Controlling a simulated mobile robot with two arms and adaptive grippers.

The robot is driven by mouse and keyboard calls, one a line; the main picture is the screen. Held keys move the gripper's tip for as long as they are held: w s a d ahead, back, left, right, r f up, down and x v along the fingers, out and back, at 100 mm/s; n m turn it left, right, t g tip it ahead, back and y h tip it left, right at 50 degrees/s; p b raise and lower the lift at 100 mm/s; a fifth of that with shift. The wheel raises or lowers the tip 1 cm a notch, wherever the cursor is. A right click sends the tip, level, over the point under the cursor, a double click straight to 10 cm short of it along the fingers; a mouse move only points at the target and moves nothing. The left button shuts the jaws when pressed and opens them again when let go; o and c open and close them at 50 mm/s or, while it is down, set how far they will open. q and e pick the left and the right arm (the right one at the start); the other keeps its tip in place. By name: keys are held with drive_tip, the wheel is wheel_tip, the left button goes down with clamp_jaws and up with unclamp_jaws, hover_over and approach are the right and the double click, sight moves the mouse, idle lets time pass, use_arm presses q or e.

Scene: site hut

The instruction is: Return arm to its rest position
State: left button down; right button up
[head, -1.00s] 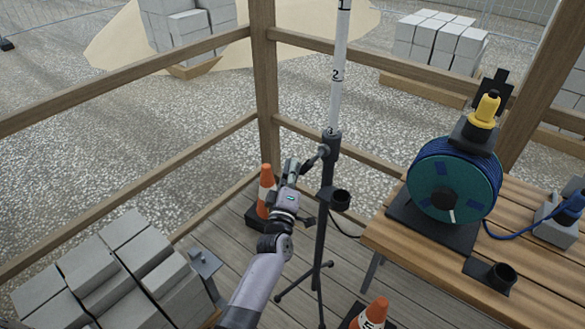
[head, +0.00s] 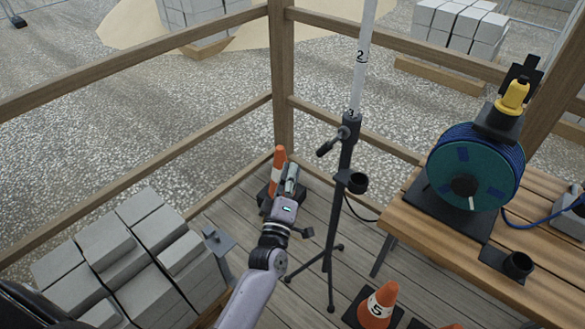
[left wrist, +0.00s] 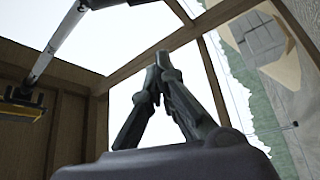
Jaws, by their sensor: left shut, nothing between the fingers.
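My left gripper (head: 291,170) points away from me over the deck, left of a black tripod stand (head: 340,190). It is apart from the stand's clamp lever (head: 331,145). In the left wrist view its fingers (left wrist: 158,62) meet at the tips with nothing between them. The stand holds an upright white pole (head: 362,60) with number marks 2 and 3. My right gripper is not in view.
An orange cone (head: 278,165) stands just behind my left gripper. Grey blocks (head: 130,265) are stacked at left, a wooden table (head: 420,235) with a blue cable reel (head: 470,170) at right. Another cone (head: 378,305) is in front. Wooden rails (head: 150,65) enclose the deck.

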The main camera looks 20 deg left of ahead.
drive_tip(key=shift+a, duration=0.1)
use_arm(q)
drive_tip(key=s+d+f+m+g+h, duration=0.1)
drive_tip(key=s+f+m+g, duration=0.3)
drive_tip(key=f, duration=0.8)
drive_tip(key=s+d+f+m+g+h, duration=0.25)
drive_tip(key=s+f, duration=0.35)
drive_tip(key=f, duration=0.6)
drive_tip(key=s+d+f+m+g+h, duration=0.1)
drive_tip(key=s+f+m+g, duration=0.3)
drive_tip(key=f, duration=0.8)
drive_tip(key=s+a+f+m+g, duration=0.2)
drive_tip(key=s+f, duration=0.4)
drive_tip(key=s, duration=0.6)
drive_tip(key=s+a+f+m+g+y, duration=0.1)
drive_tip(key=s+f, duration=0.5)
drive_tip(key=s, duration=0.6)
drive_tip(key=s+a+f+m+g, duration=0.4)
drive_tip(key=s+a+f+g, duration=0.1)
drive_tip(key=s, duration=0.7)
drive_tip(key=shift+f+g+y, duration=0.35)
drive_tip(key=shift+f+g, duration=0.1)
drive_tip(key=shift+f, duration=0.05)
drive_tip(key=shift+w+d, duration=0.1)
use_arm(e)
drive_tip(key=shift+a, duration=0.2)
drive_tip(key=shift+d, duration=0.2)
